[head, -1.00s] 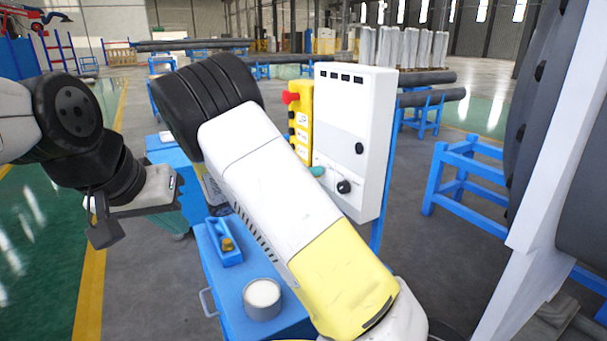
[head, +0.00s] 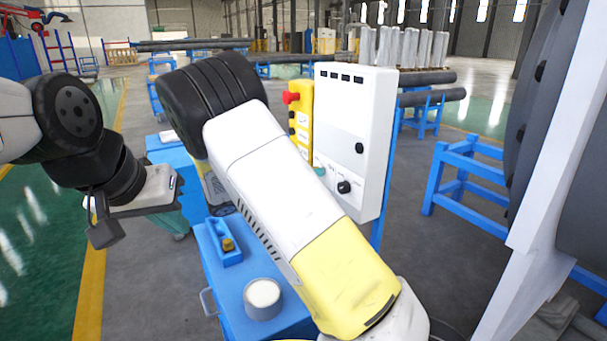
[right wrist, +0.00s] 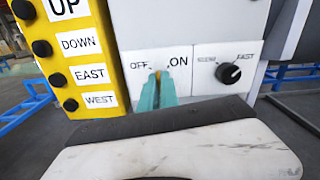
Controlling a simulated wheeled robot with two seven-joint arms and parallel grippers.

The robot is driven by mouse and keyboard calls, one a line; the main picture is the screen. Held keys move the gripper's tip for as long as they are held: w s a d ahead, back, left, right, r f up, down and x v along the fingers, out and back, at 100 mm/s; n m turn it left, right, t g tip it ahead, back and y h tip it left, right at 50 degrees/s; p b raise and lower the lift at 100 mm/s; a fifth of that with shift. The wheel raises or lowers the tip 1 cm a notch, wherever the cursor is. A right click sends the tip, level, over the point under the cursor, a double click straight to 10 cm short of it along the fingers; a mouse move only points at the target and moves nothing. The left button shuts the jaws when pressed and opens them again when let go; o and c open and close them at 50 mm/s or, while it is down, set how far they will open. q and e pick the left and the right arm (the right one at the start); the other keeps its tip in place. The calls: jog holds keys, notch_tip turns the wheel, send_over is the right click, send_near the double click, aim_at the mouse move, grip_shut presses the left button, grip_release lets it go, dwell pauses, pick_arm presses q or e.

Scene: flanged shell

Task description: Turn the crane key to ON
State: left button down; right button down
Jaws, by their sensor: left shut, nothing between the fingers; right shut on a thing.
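The crane key (right wrist: 158,73) is a small yellowish piece on the white control box (head: 352,120), between the OFF and ON labels. My right gripper (right wrist: 156,88) is shut on it with teal fingers, which hide most of it. The fingers point up between the two labels; the key's exact angle cannot be told. In the head view my right arm covers most of that gripper, and only a bit of teal shows at the box's lower left. My left gripper (head: 182,220) is shut and empty, beside the blue cart, away from the control box.
A yellow pendant (head: 300,118) with a red button and labelled black buttons hangs at the box's left side. A black SLOW-FAST knob (right wrist: 228,73) sits right of the key. A blue cart (head: 225,285) carries a white-topped cup (head: 263,298) and a blue tray (head: 222,245).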

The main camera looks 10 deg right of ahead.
jog(key=m, duration=1)
jog(key=shift+f, duration=0.1)
jog(key=shift+m, duration=0.3)
dwell(0.3)
jog(key=c, duration=1.6)
grip_release()
jog(key=shift+a, duration=0.1)
